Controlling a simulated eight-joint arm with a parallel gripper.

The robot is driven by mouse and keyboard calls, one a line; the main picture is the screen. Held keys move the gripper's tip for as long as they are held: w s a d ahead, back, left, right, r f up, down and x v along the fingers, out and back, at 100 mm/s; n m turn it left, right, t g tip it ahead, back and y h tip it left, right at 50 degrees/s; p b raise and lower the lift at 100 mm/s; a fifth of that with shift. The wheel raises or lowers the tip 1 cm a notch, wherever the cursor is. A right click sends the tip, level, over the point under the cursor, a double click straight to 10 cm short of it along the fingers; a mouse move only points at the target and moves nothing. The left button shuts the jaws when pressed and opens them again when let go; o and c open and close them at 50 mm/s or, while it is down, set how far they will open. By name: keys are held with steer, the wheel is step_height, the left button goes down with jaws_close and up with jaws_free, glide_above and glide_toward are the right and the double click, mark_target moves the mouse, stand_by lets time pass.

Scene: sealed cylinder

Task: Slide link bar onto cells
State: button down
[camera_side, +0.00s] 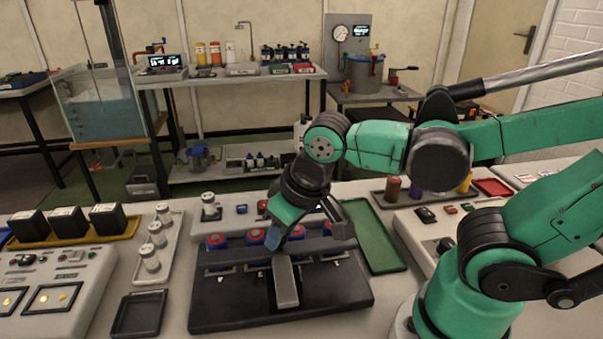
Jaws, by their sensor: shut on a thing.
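Several red-topped blue cells (255,237) stand in a row at the back of a black base (225,306). A dark crosswise bar with small brackets, which looks like the link bar (232,257), lies just in front of the cells. A light grey tongue (287,284) extends forward from its middle. My gripper (278,245) reaches down at the middle of the bar and is shut on it. The fingertips partly overlap the cells and bar, so the exact grip and any contact between bar and cells cannot be told.
A green tray (396,258) lies right of the base. A small black tray (140,313) and a pale tray with white-capped jars (150,258) are at left. A control panel (62,291) stands at far left. My arm fills the right side.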

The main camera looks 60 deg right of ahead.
steer(key=w+d, duration=0.4)
steer(key=shift+w+d, duration=0.15)
steer(key=c, duration=0.6)
jaws_free()
steer(key=shift+v, duration=2.8)
steer(key=shift+f+t, duration=1.4)
steer(key=shift+f, duration=0.1)
